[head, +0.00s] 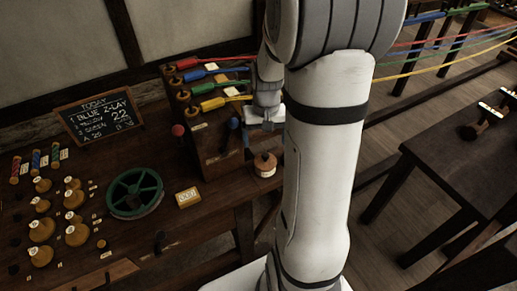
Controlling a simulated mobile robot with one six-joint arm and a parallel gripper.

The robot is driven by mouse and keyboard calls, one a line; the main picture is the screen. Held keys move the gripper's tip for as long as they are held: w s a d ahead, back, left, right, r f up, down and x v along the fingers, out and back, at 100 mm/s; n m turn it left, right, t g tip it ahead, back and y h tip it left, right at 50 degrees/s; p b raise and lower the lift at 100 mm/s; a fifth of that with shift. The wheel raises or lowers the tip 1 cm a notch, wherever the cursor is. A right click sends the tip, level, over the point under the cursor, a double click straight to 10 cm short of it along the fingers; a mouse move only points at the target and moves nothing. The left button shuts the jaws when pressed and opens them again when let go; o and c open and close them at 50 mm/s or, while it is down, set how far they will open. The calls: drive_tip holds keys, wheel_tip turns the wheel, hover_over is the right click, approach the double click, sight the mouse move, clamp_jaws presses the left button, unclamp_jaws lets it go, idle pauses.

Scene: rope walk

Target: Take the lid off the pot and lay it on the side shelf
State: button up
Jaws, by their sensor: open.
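A small round pot (265,166) with a brown top and a white label stands at the right end of the bench, beside a dark wooden box. Its brown top looks like a lid with a small knob and seems to be on the pot. My gripper (267,122) is above and behind the pot, by the right side of the box, apart from the pot. It points down and is open. My own arm hides part of it and the area to its right. I cannot tell which surface is the side shelf.
The dark box (215,140) carries red, blue, green and yellow strands on hooks. A dark table (465,165) stands at right, with coloured ropes stretched behind.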

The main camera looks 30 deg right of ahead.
sight(265, 154)
drive_tip(key=f, duration=0.7)
drive_tip(key=shift+s+f, duration=0.2)
drive_tip(key=c, duration=1)
